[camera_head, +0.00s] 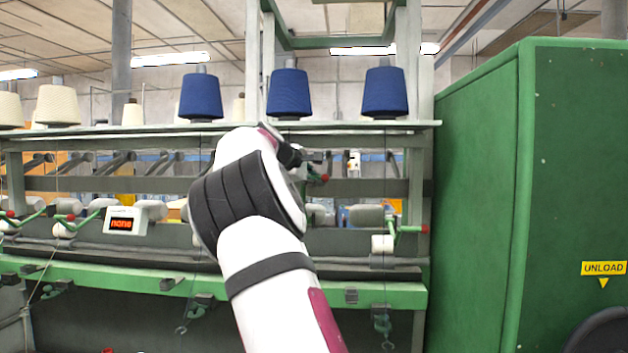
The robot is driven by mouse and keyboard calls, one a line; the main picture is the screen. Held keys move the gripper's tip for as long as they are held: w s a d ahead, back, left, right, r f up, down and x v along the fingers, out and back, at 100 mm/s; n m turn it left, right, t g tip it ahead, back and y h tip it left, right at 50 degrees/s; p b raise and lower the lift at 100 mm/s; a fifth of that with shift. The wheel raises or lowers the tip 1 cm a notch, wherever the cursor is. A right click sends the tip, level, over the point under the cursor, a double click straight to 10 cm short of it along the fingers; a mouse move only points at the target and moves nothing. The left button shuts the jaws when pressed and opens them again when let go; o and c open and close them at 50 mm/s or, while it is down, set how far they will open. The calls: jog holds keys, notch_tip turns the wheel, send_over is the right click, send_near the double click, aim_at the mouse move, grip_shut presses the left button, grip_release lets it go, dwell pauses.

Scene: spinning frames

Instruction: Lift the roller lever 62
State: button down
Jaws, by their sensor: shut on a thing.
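My gripper (314,160) is small and dark beyond my white arm, in the middle of the head camera view. It is shut on a roller lever (323,178), whose red knob shows just below the fingers. Most of this lever's arm is hidden behind my wrist and the fingers. It sits higher than the other red-knobbed levers in the row. No number is readable on it. A pale roller (320,213) shows below it, partly covered by my arm.
A small display (125,221) reads "none". Blue yarn cones (289,93) stand on the upper shelf. A tall green cabinet (560,180) closes off the right side.

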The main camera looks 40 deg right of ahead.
jog(key=shift+w+r, duration=0.1)
jog(key=shift+r, duration=0.15)
jog(key=c, duration=1.6)
grip_release()
jog(key=shift+f, duration=0.1)
jog(key=shift+c, duration=0.2)
jog(key=v, duration=1.2)
jog(key=shift+f, duration=0.1)
